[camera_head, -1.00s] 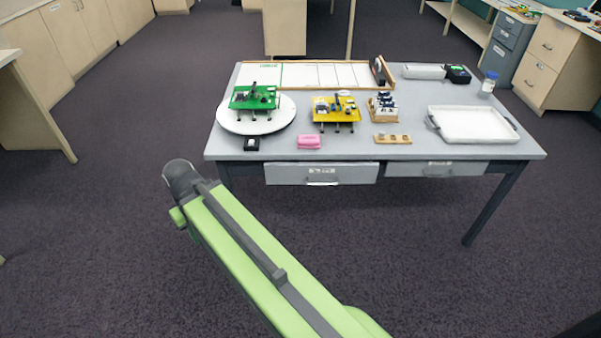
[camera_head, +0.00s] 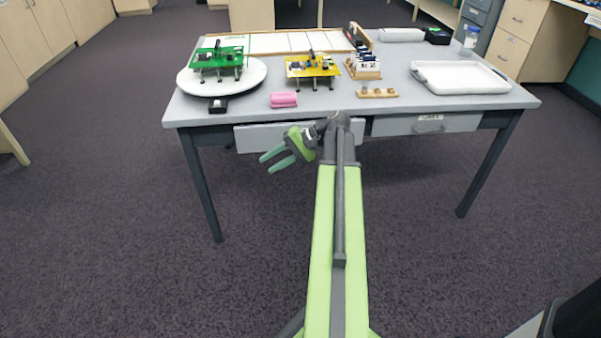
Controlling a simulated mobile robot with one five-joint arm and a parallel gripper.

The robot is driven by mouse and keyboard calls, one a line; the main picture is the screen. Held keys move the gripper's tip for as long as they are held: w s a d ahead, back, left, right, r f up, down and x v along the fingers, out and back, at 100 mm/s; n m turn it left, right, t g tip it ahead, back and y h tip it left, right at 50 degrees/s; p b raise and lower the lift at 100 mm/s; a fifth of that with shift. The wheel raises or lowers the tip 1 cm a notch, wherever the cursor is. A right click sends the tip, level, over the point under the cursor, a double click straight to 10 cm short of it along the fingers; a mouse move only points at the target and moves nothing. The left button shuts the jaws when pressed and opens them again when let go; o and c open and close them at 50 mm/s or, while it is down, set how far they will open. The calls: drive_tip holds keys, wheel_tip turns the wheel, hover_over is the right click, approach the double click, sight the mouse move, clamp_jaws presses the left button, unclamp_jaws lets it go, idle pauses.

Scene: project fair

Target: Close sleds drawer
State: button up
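Two grey drawers sit under the front edge of the grey table (camera_head: 400,100). The left drawer (camera_head: 258,138) looks pulled out a little, its front standing forward of the table edge. The right drawer (camera_head: 390,126) looks closer to flush and has a label and a handle. The labels are too small to read, so I cannot tell which is the sleds drawer. My gripper (camera_head: 270,163) is open and empty, its two green fingers pointing left, in front of and below the left drawer. My wrist and gripper hide that drawer's handle, label and right part.
On the table stand a white turntable (camera_head: 258,76) with a green board, a yellow board (camera_head: 313,67), a pink block (camera_head: 283,100) and a white tray (camera_head: 460,88). A dark table leg (camera_head: 201,185) stands at left. The floor in front is clear.

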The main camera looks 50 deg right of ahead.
drive_tip(key=s+d+m+t+b, duration=0.2)
drive_tip(key=s+d+t+b, duration=0.2)
drive_tip(key=s+d, duration=0.5)
drive_tip(key=s+d+m+t+b, duration=0.2)
drive_tip(key=s+d+t+b, duration=0.15)
drive_tip(key=s+d, duration=0.6)
drive_tip(key=shift+h, duration=0.4)
drive_tip(key=d+x, duration=0.1)
drive_tip(key=x, duration=0.5)
drive_tip(key=w+d+x, duration=0.1)
drive_tip(key=x, duration=0.5)
drive_tip(key=b+x, duration=0.1)
drive_tip(key=x, duration=0.5)
drive_tip(key=shift+w+d+r, duration=0.35)
drive_tip(key=shift+w, duration=0.1)
clamp_jaws()
